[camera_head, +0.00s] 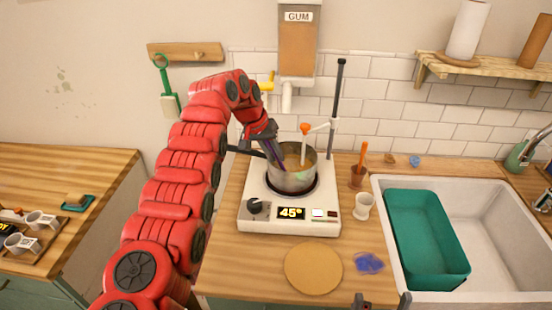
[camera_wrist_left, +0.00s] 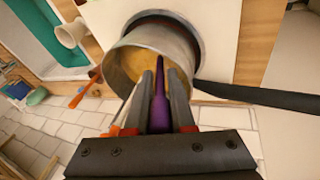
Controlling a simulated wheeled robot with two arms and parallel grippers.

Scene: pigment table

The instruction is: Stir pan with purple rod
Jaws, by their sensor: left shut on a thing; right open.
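The metal pan (camera_head: 292,180) stands on the white hot plate (camera_head: 262,213), whose display reads 45°. It holds a yellow-brown content and also shows in the left wrist view (camera_wrist_left: 185,45). My left gripper (camera_head: 274,152) is at the pan's left rim, shut on the purple rod (camera_wrist_left: 159,106). The rod points down into the pan; its tip reaches the content, and how deep it goes I cannot tell. My right gripper (camera_head: 382,302) shows only as two fingertips at the bottom edge of the head view, apart and empty.
A black post (camera_head: 336,100) with a white arm and orange-topped probe (camera_head: 304,132) rises behind the pan. A white cup (camera_head: 363,206) and a brown pot (camera_head: 357,178) stand right of the hot plate. A round cork mat (camera_head: 313,267), blue pigment (camera_head: 369,263) and a sink with a green tub (camera_head: 427,240) are nearby.

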